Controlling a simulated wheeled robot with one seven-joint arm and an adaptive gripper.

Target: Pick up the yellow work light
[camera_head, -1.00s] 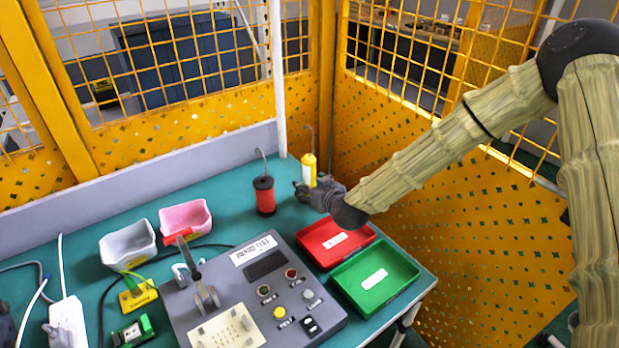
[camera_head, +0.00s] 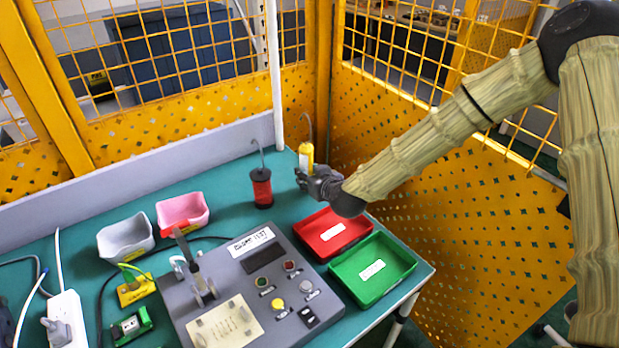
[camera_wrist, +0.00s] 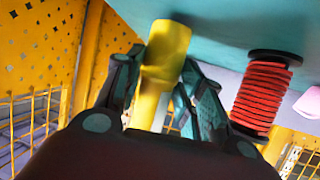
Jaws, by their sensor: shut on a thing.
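The yellow work light (camera_head: 306,158) is a slim upright cylinder with a pale label and a thin hook on top, at the back right of the green bench. My gripper (camera_head: 304,178) reaches it from the right, low on its body. In the wrist view my gripper's two dark fingers (camera_wrist: 160,85) lie on both sides of the yellow work light (camera_wrist: 165,55), shut on it. Its lower end is partly hidden by my gripper in the head view. I cannot tell whether it touches the bench.
A red, black-ended cylinder with a hook (camera_head: 262,187) stands just left of the light; it also shows in the wrist view (camera_wrist: 262,95). The red tray (camera_head: 312,243), green tray (camera_head: 395,283) and grey control box (camera_head: 290,335) lie in front. Yellow mesh fencing (camera_head: 450,215) closes the right side.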

